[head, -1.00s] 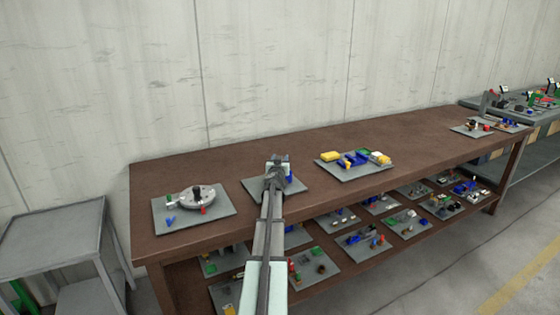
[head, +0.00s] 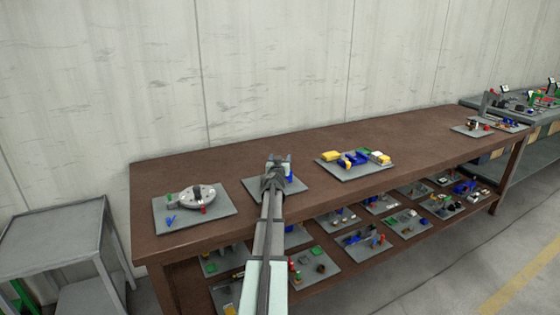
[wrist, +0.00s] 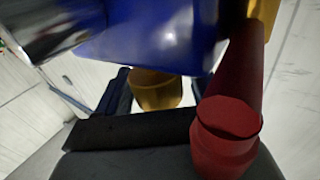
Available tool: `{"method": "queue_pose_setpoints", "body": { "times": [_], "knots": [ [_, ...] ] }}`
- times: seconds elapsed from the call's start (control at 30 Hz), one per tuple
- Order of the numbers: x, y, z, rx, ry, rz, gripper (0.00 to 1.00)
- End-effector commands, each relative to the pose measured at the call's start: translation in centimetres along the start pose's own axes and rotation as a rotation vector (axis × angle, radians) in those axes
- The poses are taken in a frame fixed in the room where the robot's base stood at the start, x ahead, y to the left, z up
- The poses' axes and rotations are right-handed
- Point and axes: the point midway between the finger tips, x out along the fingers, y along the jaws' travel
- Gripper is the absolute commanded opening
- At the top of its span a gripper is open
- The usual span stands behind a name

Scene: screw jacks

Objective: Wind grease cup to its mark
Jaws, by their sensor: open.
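In the head view my gripper (head: 278,160) is over the grey board (head: 251,188) in the left middle of the bench, and hides most of what stands there. A blue part (head: 290,172) shows just right of it. In the wrist view a large blurred blue body (wrist: 155,40) fills the top. A gold cylinder (wrist: 157,90) shows below it, between my dark, open fingers. A red rounded piece (wrist: 227,130) is close at the lower right, with a darker red shaft behind it. I cannot tell which piece is the grease cup, and no mark is readable.
On the brown bench (head: 237,150), a board with a round metal disc (head: 198,196) lies to the left. A board with yellow and blue blocks (head: 353,159) lies to the right. A lower shelf holds several boards. A grey table (head: 50,237) stands at far left.

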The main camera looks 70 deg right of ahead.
Motion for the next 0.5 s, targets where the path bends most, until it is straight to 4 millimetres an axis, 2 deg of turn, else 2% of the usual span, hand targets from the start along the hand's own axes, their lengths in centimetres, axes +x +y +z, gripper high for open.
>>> {"method": "queue_pose_setpoints", "body": {
  "times": [0.27,0.5],
  "knots": [
    [-2.6,0.0,0.0,0.0,0.0,0.0,0.69],
    [-7.0,0.1,0.0,0.0,0.0,0.0,0.69]
  ]
}}
